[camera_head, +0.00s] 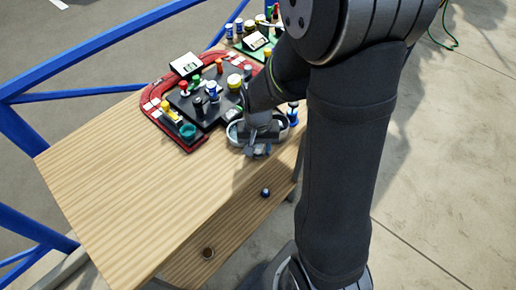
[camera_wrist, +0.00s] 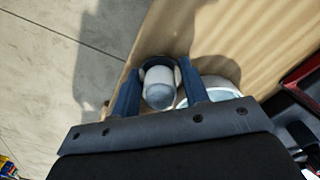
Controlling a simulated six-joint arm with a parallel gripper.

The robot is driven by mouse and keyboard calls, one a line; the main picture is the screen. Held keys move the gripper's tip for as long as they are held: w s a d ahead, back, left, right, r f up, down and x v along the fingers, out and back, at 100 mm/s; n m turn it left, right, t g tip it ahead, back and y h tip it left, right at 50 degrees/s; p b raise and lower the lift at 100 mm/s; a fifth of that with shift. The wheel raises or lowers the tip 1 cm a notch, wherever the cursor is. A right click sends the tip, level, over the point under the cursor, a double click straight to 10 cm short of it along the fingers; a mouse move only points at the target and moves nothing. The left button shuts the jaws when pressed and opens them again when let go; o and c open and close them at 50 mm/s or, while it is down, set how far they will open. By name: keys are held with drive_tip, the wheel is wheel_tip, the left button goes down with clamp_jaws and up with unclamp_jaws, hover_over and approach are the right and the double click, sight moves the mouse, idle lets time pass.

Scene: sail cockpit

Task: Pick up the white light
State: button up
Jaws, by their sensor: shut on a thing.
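The white light (camera_wrist: 159,88), a small pale rounded piece with a dark rim at its far end, sits between the two blue fingers of my gripper (camera_wrist: 158,92) in the wrist view. The fingers are shut on it, one on each side. In the head view my gripper (camera_head: 258,150) is low over the right part of the wooden table, at the near side of a pale round bowl (camera_head: 233,135). The arm and fingers hide most of the light there. I cannot tell whether it still touches the table.
The bowl's pale rim (camera_wrist: 222,84) is close beside the right finger. A red-edged board with a dark panel (camera_head: 183,107) and several coloured pieces stands behind. A blue and white piece (camera_head: 293,113) stands right of the bowl. The wooden table (camera_head: 130,180) is clear at left.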

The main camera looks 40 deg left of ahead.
drive_tip(key=shift+r, duration=0.1)
drive_tip(key=shift+r, duration=0.45)
drive_tip(key=r, duration=0.3)
drive_tip(key=shift+w+d+r, duration=0.15)
drive_tip(key=shift+d+r, duration=0.1)
drive_tip(key=shift+r, duration=0.05)
drive_tip(key=w+d+r, duration=0.5)
drive_tip(key=d+r, duration=0.1)
drive_tip(key=d, duration=0.3)
drive_tip(key=s+a+f+n, duration=0.25)
drive_tip(key=a+n, duration=0.35)
drive_tip(key=a, duration=1.2)
drive_tip(key=shift+s+f, duration=0.25)
drive_tip(key=shift+f, duration=1.5)
drive_tip(key=shift+s+f, duration=0.2)
drive_tip(key=shift+f, duration=1.55)
